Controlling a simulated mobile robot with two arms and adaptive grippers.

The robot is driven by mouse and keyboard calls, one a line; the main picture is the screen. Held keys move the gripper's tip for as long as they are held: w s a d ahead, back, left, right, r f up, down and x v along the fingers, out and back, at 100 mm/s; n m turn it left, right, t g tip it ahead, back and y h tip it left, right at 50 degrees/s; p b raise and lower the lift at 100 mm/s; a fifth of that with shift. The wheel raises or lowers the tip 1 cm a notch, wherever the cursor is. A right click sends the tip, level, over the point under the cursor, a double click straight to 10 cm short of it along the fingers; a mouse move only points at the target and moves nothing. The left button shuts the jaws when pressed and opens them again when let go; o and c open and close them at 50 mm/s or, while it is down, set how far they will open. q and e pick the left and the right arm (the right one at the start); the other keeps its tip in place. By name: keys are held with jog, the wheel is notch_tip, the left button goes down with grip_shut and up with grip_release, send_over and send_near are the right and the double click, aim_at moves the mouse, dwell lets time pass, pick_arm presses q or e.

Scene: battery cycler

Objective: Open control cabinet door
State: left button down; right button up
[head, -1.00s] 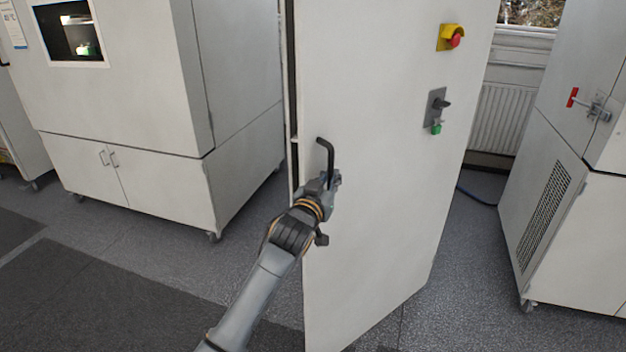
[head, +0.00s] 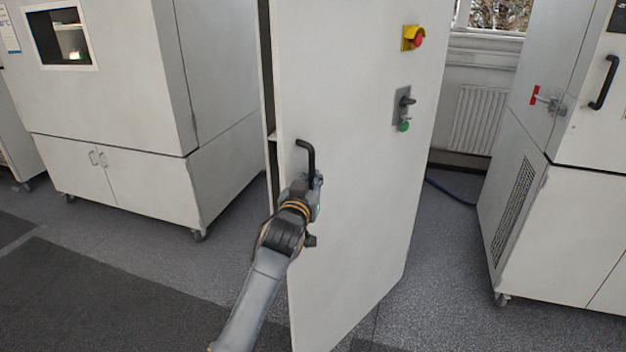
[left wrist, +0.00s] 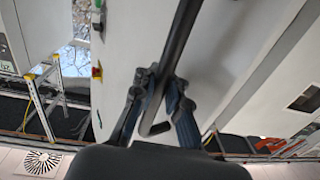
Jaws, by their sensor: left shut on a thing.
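The tall white control cabinet door (head: 350,230) stands in the middle of the head view. It is ajar, with a dark gap (head: 267,80) along its left edge. Its black bar handle (head: 307,150) is near that edge. My left gripper (head: 311,184) is shut on the handle's lower part. In the left wrist view the handle (left wrist: 180,45) runs between the two fingers (left wrist: 163,100), its bent end showing below them. The door carries a red button on a yellow base (head: 412,38) and a rotary switch (head: 403,103). My right gripper is not in view.
A white cabinet on castors (head: 110,130) stands at the left, and another (head: 570,230) at the right has a vent grille. A blue hose (head: 450,190) lies on the floor behind the door. Grey floor (head: 150,280) at the front left is clear.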

pick_arm(q)
jog(key=c, duration=1.5)
grip_release()
jog(key=shift+a+f, duration=0.25)
jog(key=shift+a, duration=0.15)
jog(key=shift+o, duration=0.8)
jog(key=shift+s+a+r, duration=0.15)
jog(key=shift+a+r, duration=0.05)
jog(key=shift+s+d, duration=0.1)
jog(key=shift+d, duration=0.15)
jog(key=shift+s, duration=0.25)
jog(key=v, duration=1.1)
jog(key=shift+s+a, duration=0.2)
jog(key=shift+a, duration=0.05)
jog(key=shift+c, duration=0.4)
